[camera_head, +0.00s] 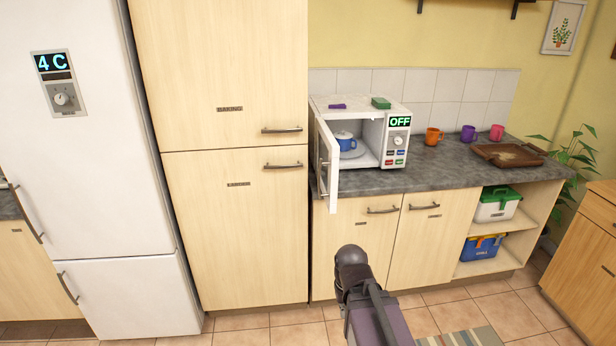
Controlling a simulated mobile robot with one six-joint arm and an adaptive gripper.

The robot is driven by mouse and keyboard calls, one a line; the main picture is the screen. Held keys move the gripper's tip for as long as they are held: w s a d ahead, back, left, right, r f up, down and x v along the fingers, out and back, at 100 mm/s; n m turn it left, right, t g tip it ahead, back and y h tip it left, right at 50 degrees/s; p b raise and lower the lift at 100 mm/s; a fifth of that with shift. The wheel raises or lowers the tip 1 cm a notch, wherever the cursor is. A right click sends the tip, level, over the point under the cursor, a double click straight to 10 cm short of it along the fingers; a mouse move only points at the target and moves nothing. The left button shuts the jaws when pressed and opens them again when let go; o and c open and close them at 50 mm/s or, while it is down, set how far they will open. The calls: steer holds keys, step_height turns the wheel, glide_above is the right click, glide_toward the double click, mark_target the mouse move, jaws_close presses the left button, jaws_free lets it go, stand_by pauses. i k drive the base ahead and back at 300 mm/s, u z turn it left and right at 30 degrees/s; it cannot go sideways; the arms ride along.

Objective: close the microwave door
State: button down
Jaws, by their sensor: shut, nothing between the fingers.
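The white microwave (396,118) stands on the grey counter, its display reading OFF. Its door (326,168) hangs open, hinged on the left side and swung out toward me past the counter's front edge. A handle shows on the door. Part of my dark arm shows at the bottom of the view, below and in front of the microwave, apart from the door. My gripper's fingers do not show.
A tall wooden cabinet (225,75) stands directly left of the door. Mugs (433,136) and a brown tray (506,155) stand to the right. Floor in front is mostly clear.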

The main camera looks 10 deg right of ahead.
mark_target(327, 148)
steer(key=z, duration=0.05)
steer(key=i, duration=1)
steer(key=u, duration=0.05)
